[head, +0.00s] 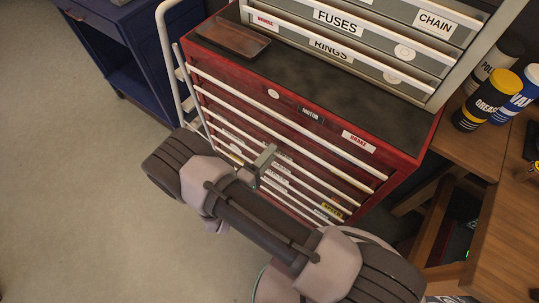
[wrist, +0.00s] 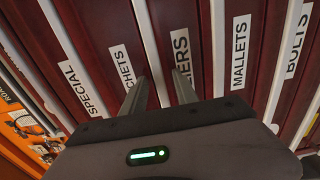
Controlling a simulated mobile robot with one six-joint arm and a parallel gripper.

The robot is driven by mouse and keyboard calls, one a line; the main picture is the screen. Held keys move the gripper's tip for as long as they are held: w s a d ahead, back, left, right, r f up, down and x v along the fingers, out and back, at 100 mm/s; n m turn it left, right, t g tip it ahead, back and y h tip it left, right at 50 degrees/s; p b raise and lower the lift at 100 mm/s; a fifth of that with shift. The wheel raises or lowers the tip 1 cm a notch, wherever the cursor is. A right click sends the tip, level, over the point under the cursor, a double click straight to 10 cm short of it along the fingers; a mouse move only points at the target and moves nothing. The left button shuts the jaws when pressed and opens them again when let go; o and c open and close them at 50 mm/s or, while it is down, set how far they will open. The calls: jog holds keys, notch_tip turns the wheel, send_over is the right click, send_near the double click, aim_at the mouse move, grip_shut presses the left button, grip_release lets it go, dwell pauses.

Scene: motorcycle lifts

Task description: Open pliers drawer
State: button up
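The red tool cabinet (head: 405,172) has a stack of shut drawers with long white bar handles. In the wrist view, the drawer label ending in "IERS" (wrist: 181,54), which fits pliers, is partly covered by my right finger. My gripper (wrist: 159,92) is open, its two grey fingers on either side of a white bar handle (wrist: 148,45) between that label and the one ending in "CHETS" (wrist: 122,64). I cannot tell whether the fingers touch the bar. In the head view my gripper (head: 264,164) is at the cabinet's front, and my arm hides part of the lower drawers.
Other drawers read "SPECIAL" (wrist: 84,89), "MALLETS" (wrist: 240,52) and "BOLTS" (wrist: 297,42). A grey drawer unit (head: 400,52) and a brown tray (head: 233,38) sit on the cabinet. A wooden bench (head: 455,140) with cans stands right. Clear floor (head: 70,170) lies left.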

grip_shut()
dwell(1.4)
